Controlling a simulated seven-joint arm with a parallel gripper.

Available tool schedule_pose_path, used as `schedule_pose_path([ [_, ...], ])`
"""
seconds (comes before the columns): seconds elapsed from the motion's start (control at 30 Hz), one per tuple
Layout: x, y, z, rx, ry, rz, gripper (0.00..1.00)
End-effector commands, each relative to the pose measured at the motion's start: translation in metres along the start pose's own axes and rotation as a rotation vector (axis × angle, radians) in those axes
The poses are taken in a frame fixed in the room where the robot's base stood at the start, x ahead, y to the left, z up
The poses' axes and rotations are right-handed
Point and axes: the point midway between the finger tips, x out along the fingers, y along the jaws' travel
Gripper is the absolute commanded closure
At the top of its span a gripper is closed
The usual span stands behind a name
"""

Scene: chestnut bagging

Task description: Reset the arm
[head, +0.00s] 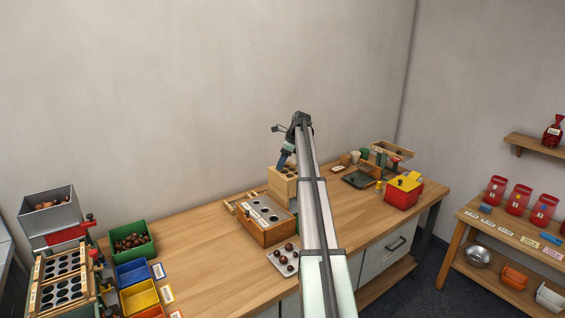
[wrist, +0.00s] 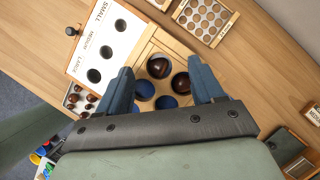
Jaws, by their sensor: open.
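My gripper (head: 286,158) is at the end of my arm, above the middle of the bench. In the wrist view my gripper (wrist: 160,66) is open, its two blue fingers apart with nothing held between them. Below and between the fingers is a wooden block (head: 278,187) with round wells, which also shows in the wrist view (wrist: 150,48). Two wells hold dark brown chestnuts (wrist: 158,67); two others show blue bottoms and look empty. I cannot tell the exact height of the fingertips above the block.
A sizing board (wrist: 106,36) marked small, medium and large lies beside the block. A chestnut tray (head: 272,257) sits in front. Green (head: 131,254), blue and yellow bins stand left; a red box (head: 401,198) stands right. The wall (head: 200,90) is behind.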

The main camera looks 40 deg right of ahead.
Motion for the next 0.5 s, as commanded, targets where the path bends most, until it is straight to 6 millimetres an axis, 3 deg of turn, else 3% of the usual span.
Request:
schedule_pose_path([
  [0.5,-0.028,0.000,0.012,0.000,0.000,0.000,0.33],
])
